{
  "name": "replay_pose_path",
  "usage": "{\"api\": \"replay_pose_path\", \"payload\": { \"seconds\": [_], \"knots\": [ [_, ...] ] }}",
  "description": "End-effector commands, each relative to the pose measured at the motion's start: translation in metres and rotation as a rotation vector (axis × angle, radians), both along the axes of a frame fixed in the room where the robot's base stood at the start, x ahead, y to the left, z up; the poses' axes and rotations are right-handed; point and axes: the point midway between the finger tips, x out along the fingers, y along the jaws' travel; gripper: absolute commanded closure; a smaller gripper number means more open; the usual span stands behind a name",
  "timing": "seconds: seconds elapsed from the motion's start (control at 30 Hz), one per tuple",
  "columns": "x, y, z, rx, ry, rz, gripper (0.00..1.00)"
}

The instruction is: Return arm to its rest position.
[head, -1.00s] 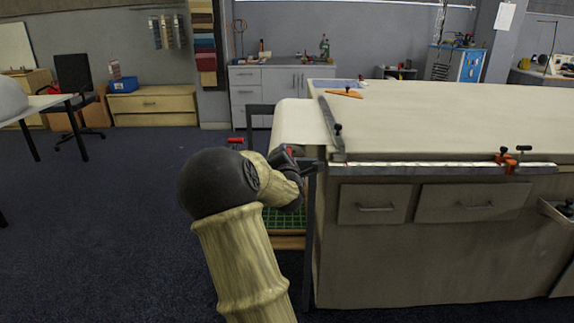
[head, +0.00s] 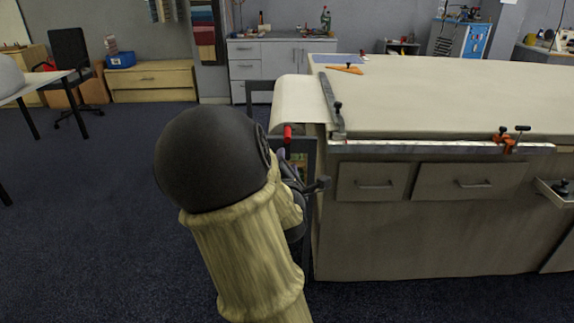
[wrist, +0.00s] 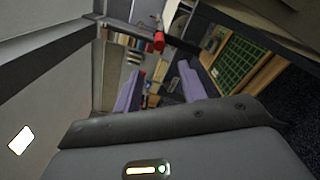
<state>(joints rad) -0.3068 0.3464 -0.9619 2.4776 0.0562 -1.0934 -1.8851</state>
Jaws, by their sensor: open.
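My arm rises from the bottom of the head view, bent at a large dark ball joint. My gripper (head: 318,185) is mostly hidden behind my forearm; its dark tip shows close to the left end of the long cloth table (head: 440,95). I cannot tell whether it touches the table. In the wrist view my gripper (wrist: 160,85) has its two purple fingers spread apart, with nothing between them.
A red handle (head: 287,133) sits by the cloth roll at the table's left end; it also shows in the wrist view (wrist: 158,40). An orange clamp (head: 508,142) is on the front edge. Open carpet (head: 90,215) lies to the left.

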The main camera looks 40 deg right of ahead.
Motion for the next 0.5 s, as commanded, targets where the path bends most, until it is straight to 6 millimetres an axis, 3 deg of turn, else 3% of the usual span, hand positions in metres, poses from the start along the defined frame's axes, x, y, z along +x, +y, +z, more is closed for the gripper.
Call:
{"api": "replay_pose_path", "payload": {
  "seconds": [0.2, 0.5],
  "knots": [
    [-0.015, 0.012, 0.0, 0.0, 0.0, 0.0, 0.59],
    [-0.015, 0.012, 0.0, -0.001, 0.001, 0.0, 0.59]
  ]
}}
